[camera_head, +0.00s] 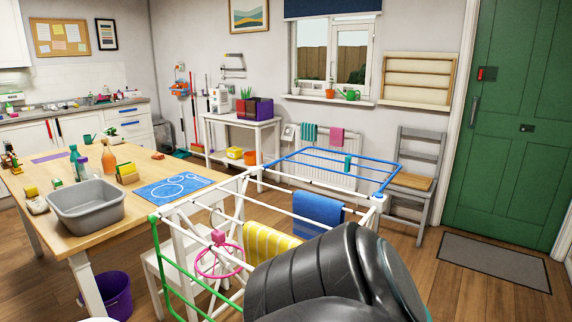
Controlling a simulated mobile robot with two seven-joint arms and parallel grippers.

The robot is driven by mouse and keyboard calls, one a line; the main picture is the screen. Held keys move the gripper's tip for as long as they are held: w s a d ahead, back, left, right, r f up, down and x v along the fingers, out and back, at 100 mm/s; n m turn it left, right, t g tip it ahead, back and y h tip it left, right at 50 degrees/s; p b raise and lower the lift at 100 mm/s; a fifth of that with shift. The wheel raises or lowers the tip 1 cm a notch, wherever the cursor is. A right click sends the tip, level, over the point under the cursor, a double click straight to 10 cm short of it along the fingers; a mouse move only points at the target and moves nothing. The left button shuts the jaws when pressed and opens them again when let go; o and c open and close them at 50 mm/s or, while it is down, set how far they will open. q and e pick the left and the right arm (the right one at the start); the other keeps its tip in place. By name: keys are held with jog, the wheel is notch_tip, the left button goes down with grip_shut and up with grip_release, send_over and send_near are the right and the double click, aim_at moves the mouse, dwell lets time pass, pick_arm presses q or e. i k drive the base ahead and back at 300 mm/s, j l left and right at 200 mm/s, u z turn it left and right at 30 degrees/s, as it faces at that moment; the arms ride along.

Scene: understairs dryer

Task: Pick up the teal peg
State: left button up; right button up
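A small teal object (348,163), which looks like the teal peg, sits on a rail of the drying rack (293,213), towards its far right part. It appears upright, apart from the hanging cloths. A large black arm part of mine fills the lower right of the head view and covers the near right of the rack. Neither of my grippers shows, and nothing is seen touching the teal peg.
A blue cloth (318,209) and a yellow striped cloth (270,244) hang on the rack, with a pink hoop (220,262) nearby. A wooden table (120,229) bearing a grey basin (86,207) stands left. A chair (417,180) stands behind right.

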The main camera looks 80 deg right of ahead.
aim_at(348, 159)
jog(key=z, duration=2.95)
jog(key=i+l+u, duration=0.1)
jog(key=u, duration=1.1)
jog(key=l+u, duration=0.95)
jog(key=l, duration=0.25)
jog(key=k+l+u, duration=0.15)
jog(key=l, duration=0.3)
jog(key=l+u, duration=0.2)
jog(key=l, duration=0.25)
jog(key=k+l+u, duration=0.15)
jog(key=l, duration=0.25)
jog(key=k+l, duration=0.1)
jog(key=l, duration=0.2)
jog(key=k+l, duration=0.1)
jog(key=l, duration=0.2)
jog(key=k+l, duration=0.1)
jog(key=l, duration=0.2)
